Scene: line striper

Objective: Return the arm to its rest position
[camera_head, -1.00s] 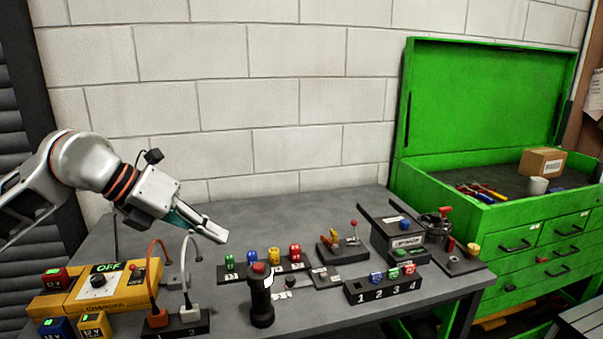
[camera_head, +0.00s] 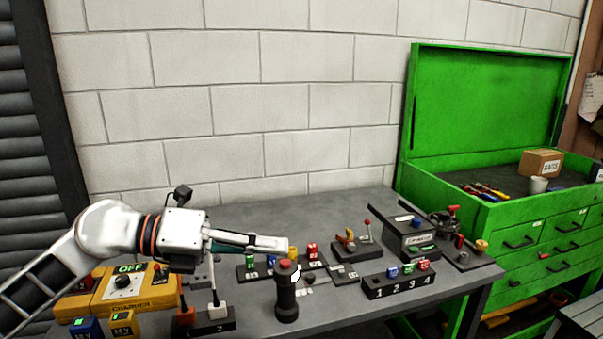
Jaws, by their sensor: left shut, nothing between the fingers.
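My left gripper (camera_head: 280,244) reaches in from the left over the grey workbench (camera_head: 238,218). Its fingers are shut with nothing between them and point to the right. The fingertips show just above and behind the black handle with the red top (camera_head: 286,291), and partly cover the row of coloured blocks. I cannot tell the exact gap between the fingertips and the things below. My right gripper is not in view.
A yellow charger (camera_head: 124,285) marked OFF stands at the left, below my arm. A green tool chest (camera_head: 480,120) stands beyond the bench. The bench's back is clear.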

